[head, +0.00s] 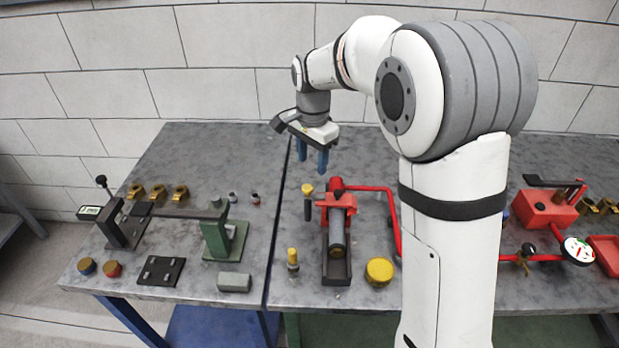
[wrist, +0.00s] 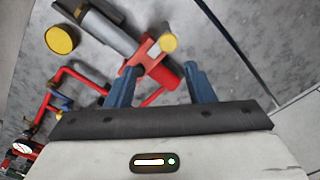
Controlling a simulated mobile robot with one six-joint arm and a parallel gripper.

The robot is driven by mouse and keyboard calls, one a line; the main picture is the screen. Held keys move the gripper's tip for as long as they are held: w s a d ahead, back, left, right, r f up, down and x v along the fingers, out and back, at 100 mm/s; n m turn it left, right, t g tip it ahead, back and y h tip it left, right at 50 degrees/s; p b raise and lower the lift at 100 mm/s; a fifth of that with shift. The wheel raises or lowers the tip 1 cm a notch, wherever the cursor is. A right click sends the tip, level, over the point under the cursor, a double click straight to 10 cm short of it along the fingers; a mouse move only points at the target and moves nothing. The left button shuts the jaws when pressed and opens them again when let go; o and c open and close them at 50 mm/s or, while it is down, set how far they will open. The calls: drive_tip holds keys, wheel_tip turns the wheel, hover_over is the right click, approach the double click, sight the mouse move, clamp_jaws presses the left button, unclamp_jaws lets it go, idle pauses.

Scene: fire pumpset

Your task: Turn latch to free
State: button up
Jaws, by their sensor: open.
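My gripper (head: 312,162) is open and empty, its two blue fingers pointing down above the back of the workbench. In the wrist view my gripper (wrist: 162,68) has a clear gap between its fingers. Below it stands a red bracket (head: 325,201) around a grey cylinder (head: 338,226). A yellow knob (head: 307,188) on a dark stem sits at the bracket's left side. The wrist view also shows the red bracket (wrist: 150,68) and the yellow knob (wrist: 168,43). I cannot tell for certain which part is the latch. The gripper touches none of these.
A red pipe (head: 392,208) runs right of the cylinder. A yellow cap (head: 379,271) and a small brass fitting (head: 292,260) stand near the front. A green stand (head: 223,240) is left of the bench seam. My arm hides part of the right bench.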

sight(308, 187)
drive_tip(key=shift+w+a+f+m, duration=0.3)
drive_tip(key=shift+w+a+f, duration=0.15)
drive_tip(key=shift+a+f, duration=0.25)
wheel_tip(308, 187, down, 8)
drive_tip(key=shift+d+r+p, duration=0.15)
drive_tip(key=shift+r+p, duration=0.1)
drive_tip(key=shift+p, duration=0.3)
drive_tip(key=shift+c, duration=0.5)
drive_tip(key=c, duration=0.9)
